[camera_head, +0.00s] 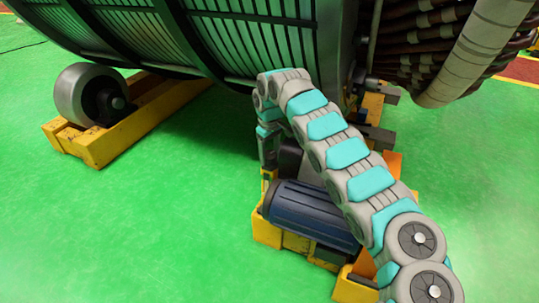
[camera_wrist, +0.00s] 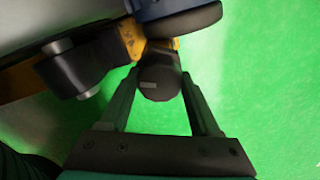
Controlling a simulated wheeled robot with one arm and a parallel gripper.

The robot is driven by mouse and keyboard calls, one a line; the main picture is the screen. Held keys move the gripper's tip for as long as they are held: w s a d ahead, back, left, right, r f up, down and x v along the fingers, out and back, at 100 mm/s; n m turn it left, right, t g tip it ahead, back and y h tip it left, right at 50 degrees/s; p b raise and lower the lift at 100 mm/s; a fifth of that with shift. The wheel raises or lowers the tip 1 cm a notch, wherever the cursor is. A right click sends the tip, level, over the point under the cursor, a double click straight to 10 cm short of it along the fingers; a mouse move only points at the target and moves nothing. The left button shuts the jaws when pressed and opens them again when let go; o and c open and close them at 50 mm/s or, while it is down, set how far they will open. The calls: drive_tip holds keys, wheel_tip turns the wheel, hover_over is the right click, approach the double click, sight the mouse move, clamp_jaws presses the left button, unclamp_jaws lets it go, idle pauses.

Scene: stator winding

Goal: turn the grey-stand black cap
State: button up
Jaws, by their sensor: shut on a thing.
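The black cap (camera_wrist: 160,86) is a short dark cylinder with a small pale mark on its face, in the upper middle of the wrist view. My gripper (camera_wrist: 158,78) has one finger on each side of it and is shut on it. Behind the cap is a yellow part; I cannot make out a grey stand. In the head view my gripper (camera_head: 269,160) points down beside the blue motor, under the edge of the big stator (camera_head: 255,45). The cap cannot be made out there.
The ribbed blue motor (camera_head: 312,213) sits on a yellow base (camera_head: 268,233) close to my gripper. A grey roller (camera_head: 82,92) stands on a yellow frame (camera_head: 125,130) at the left. Thick brown windings (camera_head: 420,35) hang at the upper right. The green floor is clear at lower left.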

sight(269, 154)
drive_tip(key=shift+a+m+b, duration=0.1)
drive_tip(key=shift+m+b, duration=0.2)
drive_tip(key=shift+m, duration=2.7)
drive_tip(key=o, duration=1.4)
wheel_tip(269, 154, up, 8)
drive_tip(key=shift+f, duration=0.2)
drive_tip(key=shift+r, duration=0.1)
